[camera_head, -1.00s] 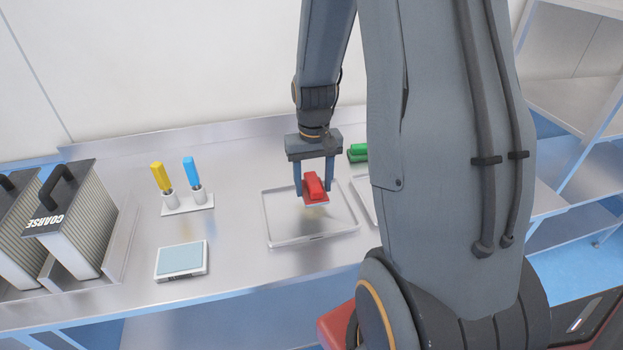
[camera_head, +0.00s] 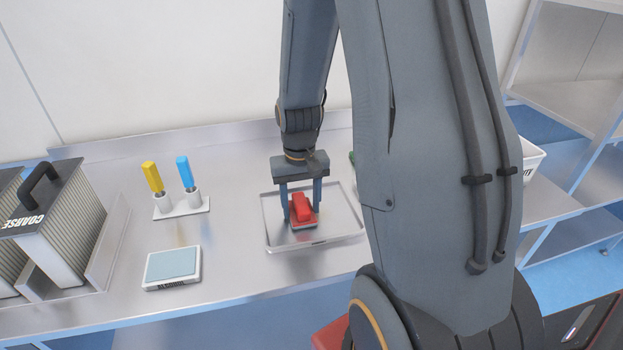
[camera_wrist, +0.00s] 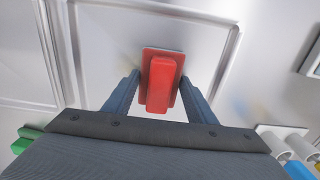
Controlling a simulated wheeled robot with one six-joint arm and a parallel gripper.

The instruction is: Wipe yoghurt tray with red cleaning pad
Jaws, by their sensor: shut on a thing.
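The red cleaning pad (camera_head: 302,207) has a raised red handle on a flat base. My gripper (camera_head: 302,203) is shut on the pad's handle. The pad is low over the yoghurt tray (camera_head: 341,237), a shallow metal tray with a raised rim, near its middle. I cannot tell for sure whether its base touches the tray floor. In the wrist view, the pad (camera_wrist: 160,82) sits between the two fingers, with the tray (camera_wrist: 110,50) behind it.
A white holder (camera_head: 182,208) with a yellow-handled tool and a blue-handled tool stands left of the tray. A box marked COARSE (camera_head: 60,215) stands far left. A green item (camera_wrist: 24,138) shows in the wrist view.

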